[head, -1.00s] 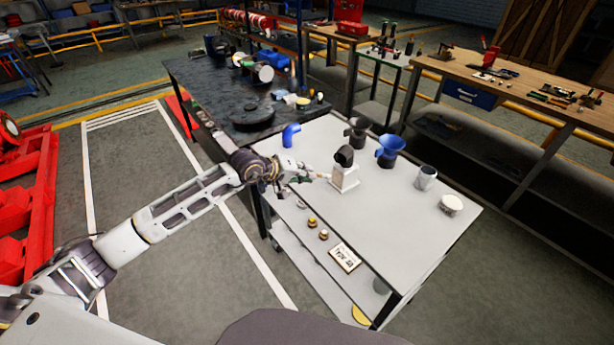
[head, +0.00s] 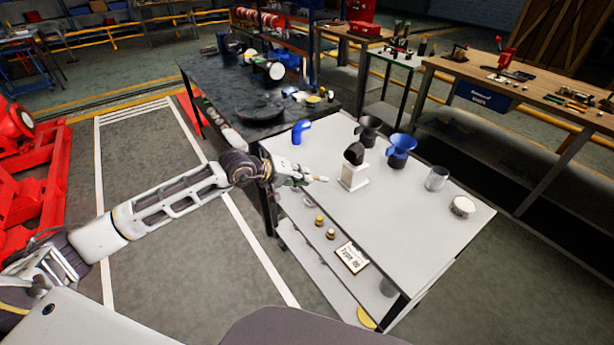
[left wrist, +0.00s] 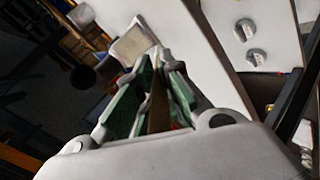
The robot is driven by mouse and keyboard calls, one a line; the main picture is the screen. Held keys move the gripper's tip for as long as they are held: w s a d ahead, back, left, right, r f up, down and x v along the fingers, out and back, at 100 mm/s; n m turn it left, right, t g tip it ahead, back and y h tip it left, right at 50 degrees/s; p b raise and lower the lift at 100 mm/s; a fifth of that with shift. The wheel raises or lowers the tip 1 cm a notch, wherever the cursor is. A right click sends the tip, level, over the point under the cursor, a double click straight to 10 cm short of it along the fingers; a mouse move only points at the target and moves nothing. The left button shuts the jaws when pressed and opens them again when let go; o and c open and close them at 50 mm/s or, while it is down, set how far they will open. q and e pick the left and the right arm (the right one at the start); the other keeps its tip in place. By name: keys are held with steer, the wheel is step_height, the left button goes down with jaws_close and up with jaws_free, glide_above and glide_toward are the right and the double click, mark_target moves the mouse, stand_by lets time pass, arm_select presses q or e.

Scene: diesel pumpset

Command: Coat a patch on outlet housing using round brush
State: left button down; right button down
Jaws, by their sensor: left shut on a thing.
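My left gripper (head: 300,176) is over the left edge of the white table, shut on a thin brush. The brush's pale end (head: 320,179) points right, toward a white block. In the left wrist view, the brush's brown handle (left wrist: 158,106) stands between the green finger pads. A dark, elbow-shaped part (head: 354,153) sits on the white block (head: 355,178); it may be the outlet housing, but I cannot tell for sure. A small gap shows between the brush end and the block. The bristles and any coated patch are too small to make out. My right gripper is out of view.
On the white table (head: 385,235) stand a blue elbow (head: 300,131), a dark funnel-like part (head: 368,130), a blue one (head: 401,150), a grey cup (head: 437,178) and a white round part (head: 462,207). A dark table (head: 215,85) adjoins behind.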

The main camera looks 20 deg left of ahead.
arm_select(q)
steer(key=shift+s+a+b, duration=0.3)
steer(key=shift+s+a, duration=0.3)
steer(key=shift+a, duration=0.1)
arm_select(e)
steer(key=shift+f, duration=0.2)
arm_select(q)
steer(key=shift+f, duration=0.1)
